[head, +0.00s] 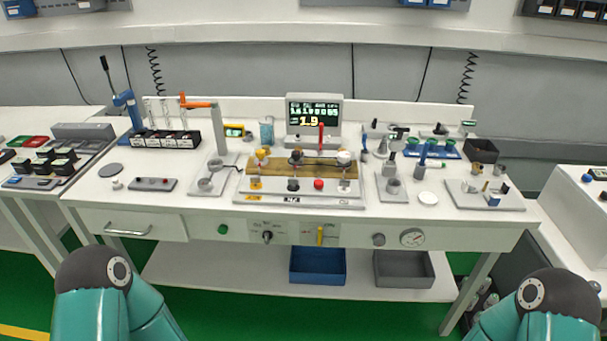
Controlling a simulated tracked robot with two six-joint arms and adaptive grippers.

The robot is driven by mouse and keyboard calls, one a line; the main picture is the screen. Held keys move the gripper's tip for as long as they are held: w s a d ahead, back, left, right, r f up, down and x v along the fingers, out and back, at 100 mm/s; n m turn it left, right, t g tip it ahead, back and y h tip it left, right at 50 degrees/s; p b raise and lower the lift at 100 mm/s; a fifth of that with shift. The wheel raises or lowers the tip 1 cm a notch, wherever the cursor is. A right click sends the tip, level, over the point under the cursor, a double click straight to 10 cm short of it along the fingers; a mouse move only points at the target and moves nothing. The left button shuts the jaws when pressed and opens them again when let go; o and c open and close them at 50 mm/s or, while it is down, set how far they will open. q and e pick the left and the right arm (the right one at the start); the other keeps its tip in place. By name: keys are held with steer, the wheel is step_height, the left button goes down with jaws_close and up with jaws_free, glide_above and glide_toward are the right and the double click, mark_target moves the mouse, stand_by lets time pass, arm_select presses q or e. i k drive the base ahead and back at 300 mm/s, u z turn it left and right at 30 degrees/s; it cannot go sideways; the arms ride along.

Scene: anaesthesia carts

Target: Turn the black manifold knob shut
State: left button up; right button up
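A manifold with a tan board (325,170) stands in the middle of the bench on a white base. Along it sit a yellow knob (262,155), a black knob (296,156) and a white knob (344,157). The black knob is between the other two. Its setting is too small to read. Only my teal arm links show at the bottom left and bottom right. Neither gripper is in view, and nothing of mine touches the manifold.
A display (314,118) stands behind the manifold. A black knob (267,237), a yellow handle (320,236) and a gauge (412,238) are on the bench front. Blue (318,279) and grey bins sit below.

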mark_target(295, 154)
steer(key=u, duration=1.8)
steer(key=i, duration=0.15)
steer(key=z, duration=3.55)
steer(key=k, duration=1.15)
steer(key=u, duration=1.05)
steer(key=i, duration=1.3)
steer(key=u, duration=0.15)
